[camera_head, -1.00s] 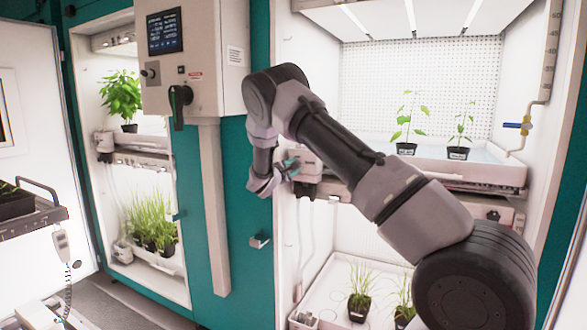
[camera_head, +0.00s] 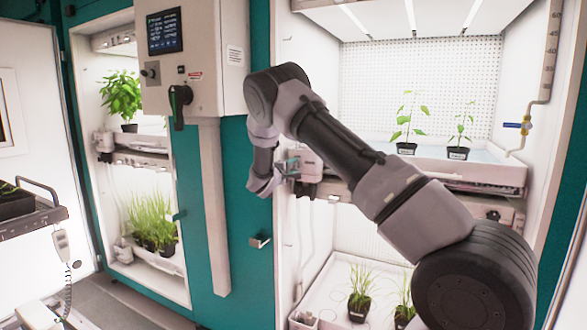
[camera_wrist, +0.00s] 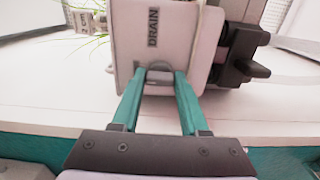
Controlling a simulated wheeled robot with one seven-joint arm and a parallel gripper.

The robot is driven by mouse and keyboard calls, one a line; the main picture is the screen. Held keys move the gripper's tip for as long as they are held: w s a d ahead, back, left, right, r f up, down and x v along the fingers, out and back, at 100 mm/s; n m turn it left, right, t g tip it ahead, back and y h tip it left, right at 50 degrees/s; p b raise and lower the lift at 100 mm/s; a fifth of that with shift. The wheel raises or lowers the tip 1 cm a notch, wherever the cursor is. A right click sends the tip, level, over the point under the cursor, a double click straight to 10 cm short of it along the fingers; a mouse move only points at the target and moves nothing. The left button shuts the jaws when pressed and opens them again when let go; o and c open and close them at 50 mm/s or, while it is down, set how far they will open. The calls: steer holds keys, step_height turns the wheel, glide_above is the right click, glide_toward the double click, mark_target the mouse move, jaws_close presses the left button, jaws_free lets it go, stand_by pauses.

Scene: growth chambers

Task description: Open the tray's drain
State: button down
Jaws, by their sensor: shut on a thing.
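A white drain box (camera_wrist: 150,38) with the word DRAIN on its face fills the upper middle of the wrist view. It also shows at the left front corner of the upper tray (camera_head: 440,168) in the head view (camera_head: 308,163). My gripper (camera_wrist: 160,76) has its two teal fingers shut on a small grey drain tab (camera_wrist: 159,77) below the lettering. Most of the tab is hidden between the fingers. In the head view, my gripper (camera_head: 292,166) is at the box's left side, and its fingers are too small there to show their grip.
A black knob or valve (camera_wrist: 240,62) sits right of the drain box in the wrist view. Potted seedlings (camera_head: 407,147) stand on the upper tray. A lower shelf holds grassy pots (camera_head: 360,303). A control box with a black handle (camera_head: 180,98) is left of my arm.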

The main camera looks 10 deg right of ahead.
steer(key=shift+c, duration=2.1)
jaws_free()
steer(key=v, duration=1)
steer(key=shift+s+a, duration=0.2)
steer(key=shift+s, duration=0.15)
